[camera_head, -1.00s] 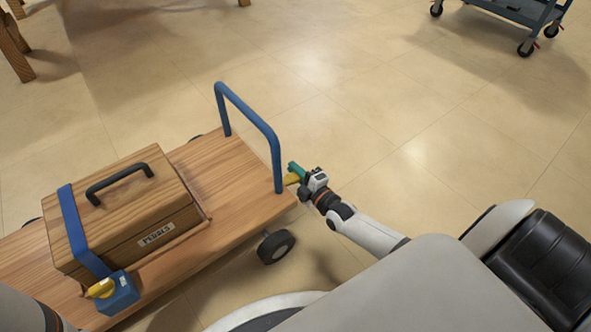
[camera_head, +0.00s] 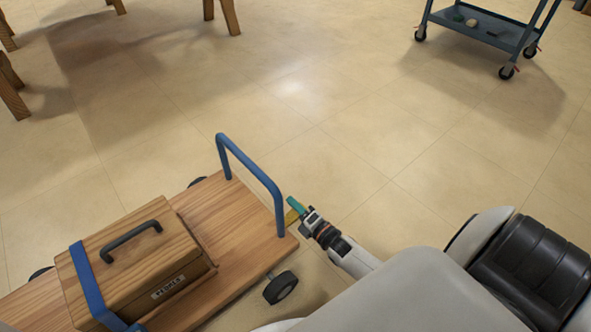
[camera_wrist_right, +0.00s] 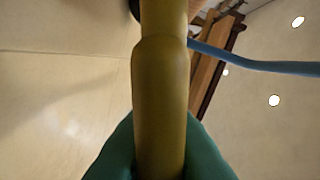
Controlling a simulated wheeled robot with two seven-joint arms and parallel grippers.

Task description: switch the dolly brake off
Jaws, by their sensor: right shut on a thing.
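The wooden dolly (camera_head: 232,228) stands at the lower left in the head view, with a blue push handle (camera_head: 257,172) at its right end. A yellow brake lever (camera_head: 291,216) sticks out beside that end. It fills the middle of the right wrist view (camera_wrist_right: 161,100). My right gripper (camera_head: 296,208) has green fingers, which sit on both sides of the lever and are shut on it. The fingers also show at the bottom of the wrist view (camera_wrist_right: 160,158). My left gripper is not in view.
A wooden case (camera_head: 135,262) labelled PEDALS lies strapped on the dolly by a blue band (camera_head: 90,285). A grey-blue cart (camera_head: 480,27) stands at the far right. Wooden legs (camera_head: 229,14) stand at the back. The tiled floor between is clear.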

